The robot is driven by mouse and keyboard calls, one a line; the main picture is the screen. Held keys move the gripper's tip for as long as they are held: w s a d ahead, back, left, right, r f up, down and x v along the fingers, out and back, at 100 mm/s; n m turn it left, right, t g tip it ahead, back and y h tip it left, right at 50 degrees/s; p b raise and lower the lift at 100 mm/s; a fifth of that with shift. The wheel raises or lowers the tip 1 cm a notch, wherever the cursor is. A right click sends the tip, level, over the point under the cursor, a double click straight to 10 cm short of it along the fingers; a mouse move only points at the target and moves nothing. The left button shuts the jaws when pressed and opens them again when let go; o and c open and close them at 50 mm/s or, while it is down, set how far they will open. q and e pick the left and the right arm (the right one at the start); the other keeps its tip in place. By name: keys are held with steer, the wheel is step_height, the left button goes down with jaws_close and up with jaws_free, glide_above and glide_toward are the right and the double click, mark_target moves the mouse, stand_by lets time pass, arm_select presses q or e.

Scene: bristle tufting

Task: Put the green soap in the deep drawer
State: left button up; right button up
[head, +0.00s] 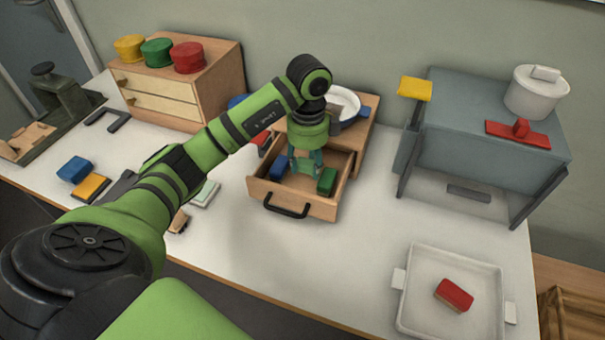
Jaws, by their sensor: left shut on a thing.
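The deep drawer (314,207) is pulled open towards me, its black handle at the front. My left gripper (305,163) reaches down into it from above and is shut. The green soap (327,181) is at the fingertips, inside the drawer walls on the right; the exact contact is hard to see. A blue block (281,166) lies in the drawer to the left of the fingers. My arm and wrist hide part of the drawer unit behind. My right gripper is not in view.
A white pan or bowl (344,102) stands on the drawer unit. A grey stand (485,120) with a white pot (537,92) is at right. A white tray (430,318) with a red block (454,295) is at front right. The table between drawer and tray is clear.

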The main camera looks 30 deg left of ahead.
mark_target(302, 183)
arm_select(q)
steer(key=shift+w+a+f, duration=0.1)
steer(key=shift+a+f, duration=0.35)
steer(key=shift+a, duration=0.35)
steer(key=shift+f+p, duration=0.55)
steer(key=shift+f, duration=1.5)
steer(key=shift+f, duration=0.1)
steer(key=o, duration=0.9)
steer(key=shift+c, duration=0.2)
step_height(302, 183, up, 12)
steer(key=shift+r+b, duration=0.15)
steer(key=shift+b, duration=0.15)
